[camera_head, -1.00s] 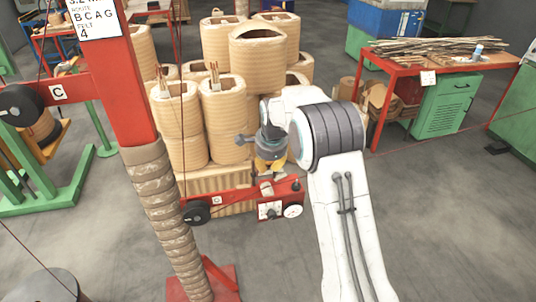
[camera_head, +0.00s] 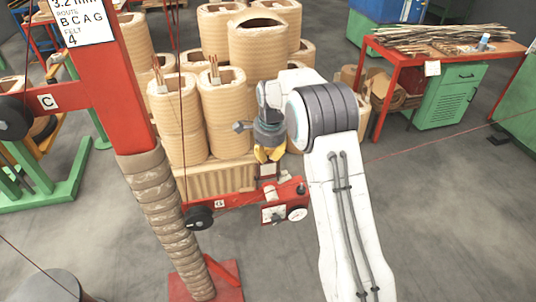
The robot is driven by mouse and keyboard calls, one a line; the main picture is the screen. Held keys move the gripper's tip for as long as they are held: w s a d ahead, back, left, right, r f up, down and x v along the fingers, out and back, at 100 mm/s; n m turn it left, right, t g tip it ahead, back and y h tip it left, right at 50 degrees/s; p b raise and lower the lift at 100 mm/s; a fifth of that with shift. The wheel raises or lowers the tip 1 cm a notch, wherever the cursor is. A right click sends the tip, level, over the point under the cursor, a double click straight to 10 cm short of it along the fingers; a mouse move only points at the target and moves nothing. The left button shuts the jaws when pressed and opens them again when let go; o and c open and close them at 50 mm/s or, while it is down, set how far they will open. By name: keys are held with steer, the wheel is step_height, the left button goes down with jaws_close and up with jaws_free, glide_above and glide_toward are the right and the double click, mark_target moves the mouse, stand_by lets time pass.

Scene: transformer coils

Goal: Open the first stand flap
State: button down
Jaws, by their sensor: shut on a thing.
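The red stand (camera_head: 128,95) has a post wrapped in tan cloth at the left. Its low red arm (camera_head: 240,200), marked G, carries a black pulley (camera_head: 199,217), a red box (camera_head: 273,213) and a round white gauge (camera_head: 297,214). A small dark red flap with a pale face (camera_head: 267,171) stands tilted up above the red arm. My gripper (camera_head: 268,156) points down with its yellow fingers at the upper edge of this flap, shut on it. The fingertips are small, and their exact contact is hard to see.
Tan coils (camera_head: 204,110) stand stacked behind the red arm. A red table (camera_head: 400,60) with sticks and a green cabinet (camera_head: 450,98) is at the back right. A thin red wire crosses to the right. The floor (camera_head: 450,220) at right is clear.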

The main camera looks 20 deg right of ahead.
steer(key=shift+w+r, duration=0.2)
steer(key=c, duration=1.6)
jaws_free()
steer(key=o, duration=0.5)
steer(key=shift+s+f, duration=0.1)
steer(key=r, duration=0.4)
steer(key=s+r, duration=0.1)
steer(key=r, duration=0.3)
steer(key=s+r, duration=0.1)
steer(key=r, duration=0.3)
steer(key=shift+s, duration=0.1)
